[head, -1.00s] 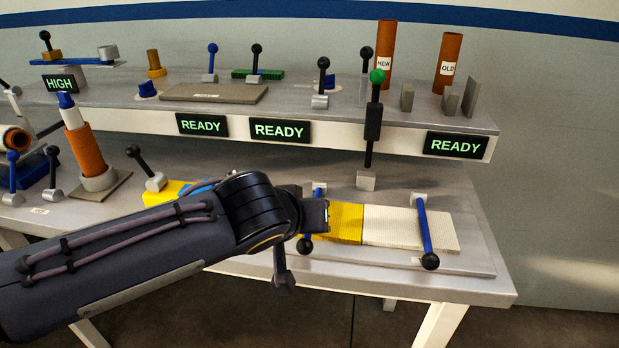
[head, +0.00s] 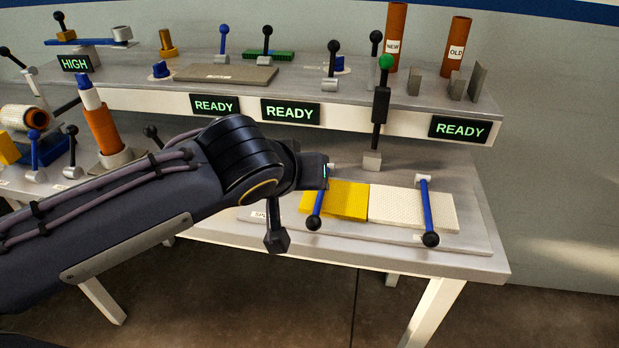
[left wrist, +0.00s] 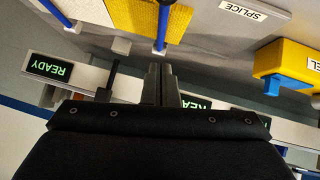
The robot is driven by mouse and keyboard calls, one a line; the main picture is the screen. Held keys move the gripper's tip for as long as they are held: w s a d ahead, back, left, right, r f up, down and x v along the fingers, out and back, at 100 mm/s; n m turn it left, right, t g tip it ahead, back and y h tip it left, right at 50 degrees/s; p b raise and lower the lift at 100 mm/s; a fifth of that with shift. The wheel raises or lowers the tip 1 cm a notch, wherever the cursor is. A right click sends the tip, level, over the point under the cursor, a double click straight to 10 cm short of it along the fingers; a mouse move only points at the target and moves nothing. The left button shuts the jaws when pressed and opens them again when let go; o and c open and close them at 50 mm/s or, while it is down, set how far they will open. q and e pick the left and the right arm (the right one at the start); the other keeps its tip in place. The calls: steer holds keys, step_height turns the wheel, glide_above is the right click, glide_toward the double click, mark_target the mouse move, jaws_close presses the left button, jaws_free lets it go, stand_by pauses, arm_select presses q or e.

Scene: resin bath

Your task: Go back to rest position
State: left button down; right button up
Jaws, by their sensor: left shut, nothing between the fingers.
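My left arm (head: 225,165) reaches in from the left of the head view, over the lower shelf of the bench. I cannot make out its fingers clearly there. In the left wrist view the fingers of my left gripper (left wrist: 160,75) are together, with nothing between them. They are near a blue lever (left wrist: 162,25) beside a yellow block; I see no hold on it. My right gripper is in neither view.
A yellow block (head: 338,201) and a white block (head: 397,207) lie on the lower shelf with blue levers. A green-knobbed lever (head: 381,100) stands upright behind them. Orange tubes (head: 396,25) stand on the upper shelf. A yellow and blue piece (left wrist: 295,65) shows in the left wrist view.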

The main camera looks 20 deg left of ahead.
arm_select(q)
steer(key=v, duration=0.6)
steer(key=shift+r+p, duration=0.2)
steer(key=shift+p, duration=0.2)
